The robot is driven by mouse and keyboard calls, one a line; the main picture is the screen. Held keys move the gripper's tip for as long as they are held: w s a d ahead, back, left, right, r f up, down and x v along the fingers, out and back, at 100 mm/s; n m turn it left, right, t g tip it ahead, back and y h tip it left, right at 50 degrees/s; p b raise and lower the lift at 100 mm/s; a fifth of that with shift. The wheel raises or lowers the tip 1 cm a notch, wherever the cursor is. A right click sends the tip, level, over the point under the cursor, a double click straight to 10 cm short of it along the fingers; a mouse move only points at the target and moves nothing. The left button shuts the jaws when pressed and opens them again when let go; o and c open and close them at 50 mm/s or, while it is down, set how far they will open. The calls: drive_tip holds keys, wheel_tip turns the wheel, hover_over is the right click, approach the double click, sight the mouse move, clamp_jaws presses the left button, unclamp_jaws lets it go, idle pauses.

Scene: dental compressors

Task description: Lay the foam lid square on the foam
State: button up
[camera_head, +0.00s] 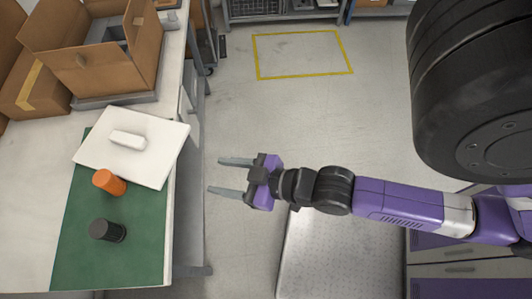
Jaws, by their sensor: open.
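The foam lid (160,160) appears to be the flat white square sheet with a raised white block (128,140) as a grip. It lies at an angle on the bench, partly over the far end of a green mat (75,235), and its right corner reaches the bench's edge. My gripper (216,176) is open and empty. It is right of the lid, out over the floor side of the bench edge, with its fingers pointing left. The foam cannot be made out for sure; an open cardboard box (92,70) has something grey inside, mostly hidden by its flaps.
An orange cylinder (108,182) and a black cylinder (107,230) are on the mat, the orange one close to the lid's near edge. A second carton (35,95) stands at left. The floor inside the yellow outline (300,55) is empty.

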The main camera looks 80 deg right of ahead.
drive_tip(key=shift+o, duration=0.2)
drive_tip(key=s+a+r+t+y, duration=0.1)
drive_tip(key=s+a+r, duration=0.2)
drive_tip(key=s+r, duration=0.4)
drive_tip(key=s, duration=0.3)
drive_tip(key=shift+a, duration=0.15)
drive_tip(key=shift+o, duration=0.3)
drive_tip(key=shift+s+r, duration=0.2)
drive_tip(key=shift+r, duration=0.1)
